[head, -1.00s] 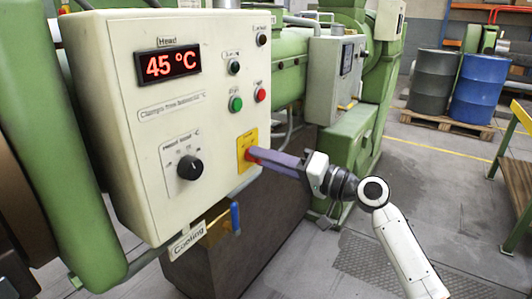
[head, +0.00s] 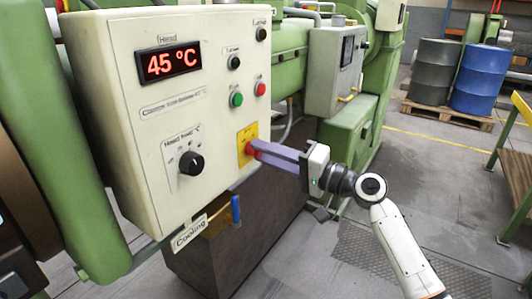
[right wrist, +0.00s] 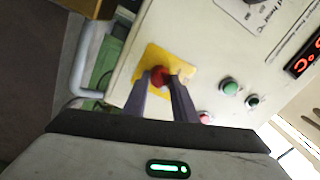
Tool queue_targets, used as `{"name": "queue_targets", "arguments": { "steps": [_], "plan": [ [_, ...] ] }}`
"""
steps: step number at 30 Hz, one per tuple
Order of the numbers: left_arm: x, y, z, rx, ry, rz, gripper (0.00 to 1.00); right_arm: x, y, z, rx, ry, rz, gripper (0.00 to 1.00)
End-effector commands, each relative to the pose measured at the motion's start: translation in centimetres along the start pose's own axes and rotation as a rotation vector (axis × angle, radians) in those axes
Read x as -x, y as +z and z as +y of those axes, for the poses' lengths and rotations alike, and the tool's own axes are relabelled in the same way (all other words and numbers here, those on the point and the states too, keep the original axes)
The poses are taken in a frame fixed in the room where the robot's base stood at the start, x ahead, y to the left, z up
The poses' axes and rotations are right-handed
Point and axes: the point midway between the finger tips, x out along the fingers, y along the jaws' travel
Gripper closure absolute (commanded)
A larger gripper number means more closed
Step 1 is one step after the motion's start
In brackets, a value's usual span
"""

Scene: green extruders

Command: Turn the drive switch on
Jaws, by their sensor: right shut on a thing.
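The drive switch is a red knob (head: 250,149) on a yellow plate (head: 243,137) at the lower right of the cream control panel (head: 120,130). My right gripper (head: 256,150) reaches in from the right with its long purple-grey fingers and is shut on the red knob. In the right wrist view the red knob (right wrist: 159,77) sits between the two fingertips, in front of the yellow plate (right wrist: 182,66). The fingers hide part of the knob, and I cannot tell its turn angle. My left gripper is not in view.
The panel bears a red 45 °C display (head: 169,63), a black dial (head: 190,164), a green button (head: 236,99) and a red button (head: 260,89). A blue-handled valve (head: 236,209) hangs below. Barrels (head: 478,84) stand on a pallet at the back right.

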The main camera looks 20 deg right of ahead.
Motion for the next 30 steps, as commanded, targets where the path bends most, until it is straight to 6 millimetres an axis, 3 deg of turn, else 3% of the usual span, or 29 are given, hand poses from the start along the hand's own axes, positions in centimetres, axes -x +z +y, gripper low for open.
{"name": "queue_targets", "arguments": {
  "steps": [1,4,16,30],
  "plan": [
    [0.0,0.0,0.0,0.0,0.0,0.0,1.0,0.0,0.1,0.1,-0.003,0.001,-0.002,0.73],
    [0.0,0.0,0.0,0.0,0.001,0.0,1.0,0.0,0.1,0.1,-0.003,0.001,-0.002,0.56],
    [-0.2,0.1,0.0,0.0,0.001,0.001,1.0,0.8,0.1,0.2,0.0,0.002,0.0,0.56],
    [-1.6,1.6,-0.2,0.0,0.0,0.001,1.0,9.0,0.1,0.3,-0.001,0.003,-0.001,0.56]
  ]
}}
